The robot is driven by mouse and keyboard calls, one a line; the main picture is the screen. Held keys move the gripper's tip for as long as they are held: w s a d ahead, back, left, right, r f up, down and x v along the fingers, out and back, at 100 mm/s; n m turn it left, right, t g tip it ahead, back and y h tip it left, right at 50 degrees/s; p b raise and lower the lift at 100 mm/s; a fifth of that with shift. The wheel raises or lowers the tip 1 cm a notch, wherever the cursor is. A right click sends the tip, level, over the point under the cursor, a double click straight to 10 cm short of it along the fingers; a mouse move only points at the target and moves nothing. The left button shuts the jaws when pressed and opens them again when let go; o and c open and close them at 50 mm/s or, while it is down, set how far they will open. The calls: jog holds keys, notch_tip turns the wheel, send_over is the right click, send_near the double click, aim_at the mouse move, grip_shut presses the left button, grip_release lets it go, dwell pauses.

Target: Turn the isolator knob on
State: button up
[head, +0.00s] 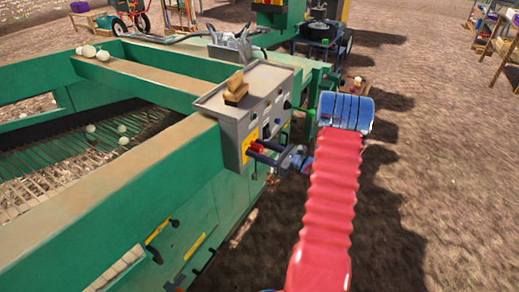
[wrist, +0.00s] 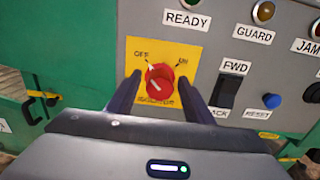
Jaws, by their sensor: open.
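The red isolator knob (wrist: 161,81) sits on a yellow plate (wrist: 191,50) marked OFF at upper left and ON at upper right. A white mark at the knob's upper left edge lies on the OFF side. My gripper (wrist: 158,75) is open, with one dark finger on each side of the knob. I cannot tell whether the fingers touch it. The knob (head: 257,147) also shows in the head view, low on the grey control box (head: 237,133), with my gripper (head: 265,151) in front of it. The fingers partly cover the plate's lower part.
A black FWD/BACK rocker switch (wrist: 227,91) and a blue RESET button (wrist: 272,101) are right of the knob. Lamps labelled READY, GUARD and JAM are above. A tan block (head: 236,88) lies on the box top. Green machine frame (head: 90,203) fills the left.

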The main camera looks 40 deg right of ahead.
jog(key=c, duration=1)
jog(key=shift+d, duration=0.15)
jog(key=shift+c, duration=0.2)
jog(key=shift+m, duration=0.6)
jog(key=m, duration=0.2)
jog(key=shift+m, duration=0.3)
jog(key=m, duration=0.5)
jog(key=shift+m, duration=0.3)
jog(key=m, duration=0.4)
jog(key=shift+d+m, duration=0.1)
jog(key=shift+m, duration=0.2)
jog(key=m, duration=0.4)
jog(key=shift+s, duration=0.1)
jog(key=shift+f, duration=0.1)
